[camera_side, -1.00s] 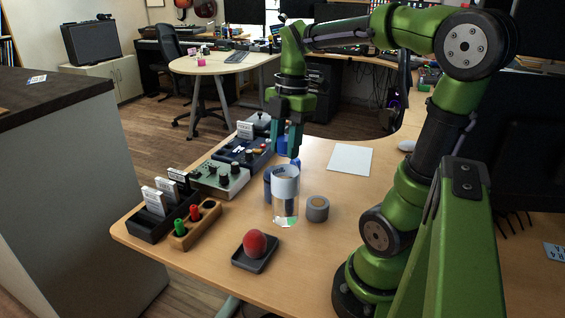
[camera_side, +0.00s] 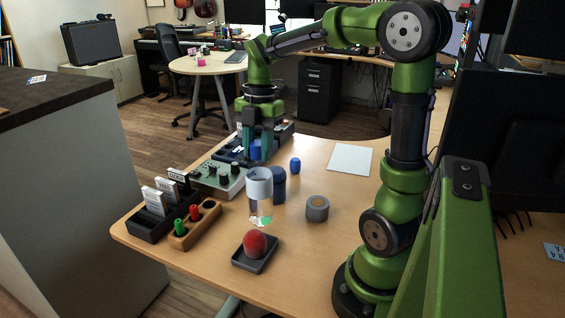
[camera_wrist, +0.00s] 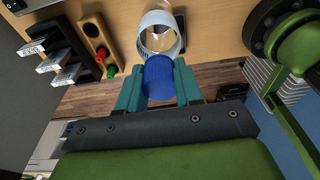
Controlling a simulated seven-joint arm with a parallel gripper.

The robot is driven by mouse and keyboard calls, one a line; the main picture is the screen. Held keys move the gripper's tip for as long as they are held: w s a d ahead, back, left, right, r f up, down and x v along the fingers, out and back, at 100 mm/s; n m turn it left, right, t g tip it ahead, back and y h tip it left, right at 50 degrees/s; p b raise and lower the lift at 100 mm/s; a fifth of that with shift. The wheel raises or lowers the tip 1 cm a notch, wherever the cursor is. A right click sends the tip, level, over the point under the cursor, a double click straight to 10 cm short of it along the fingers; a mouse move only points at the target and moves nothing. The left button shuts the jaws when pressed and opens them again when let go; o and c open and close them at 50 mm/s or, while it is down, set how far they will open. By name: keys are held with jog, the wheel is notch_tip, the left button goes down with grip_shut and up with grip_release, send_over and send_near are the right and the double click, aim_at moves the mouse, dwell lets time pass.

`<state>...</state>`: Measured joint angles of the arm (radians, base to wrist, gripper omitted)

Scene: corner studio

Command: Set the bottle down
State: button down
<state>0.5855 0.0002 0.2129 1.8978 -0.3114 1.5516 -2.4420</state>
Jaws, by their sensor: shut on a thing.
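The bottle has a clear body, a white band (camera_side: 259,184) and a blue cap. In the wrist view its blue cap (camera_wrist: 159,82) is between the two teal fingers, with the white band beyond it. My gripper (camera_side: 256,156) points down and is shut on the bottle at the cap. The bottle is upright over the front middle part of the wooden table (camera_side: 310,255). Its clear base is hard to make out, so I cannot tell whether it touches the table.
A dark blue cylinder (camera_side: 279,186) stands close right of the bottle. A grey round pot (camera_side: 317,208) is further right, a red ball (camera_side: 254,244) on a black tray in front. A wooden holder (camera_side: 183,240) and a knobbed box (camera_side: 215,180) are left. A small blue piece (camera_side: 295,165) stands behind.

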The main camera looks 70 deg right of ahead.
jog(key=w+d+f, duration=0.2)
jog(key=w+f, duration=0.2)
jog(key=w, duration=0.2)
jog(key=shift+w, duration=0.4)
jog(key=shift+f, duration=0.15)
jog(key=c, duration=0.8)
grip_release()
jog(key=shift+f, duration=0.1)
jog(key=shift+o, duration=0.2)
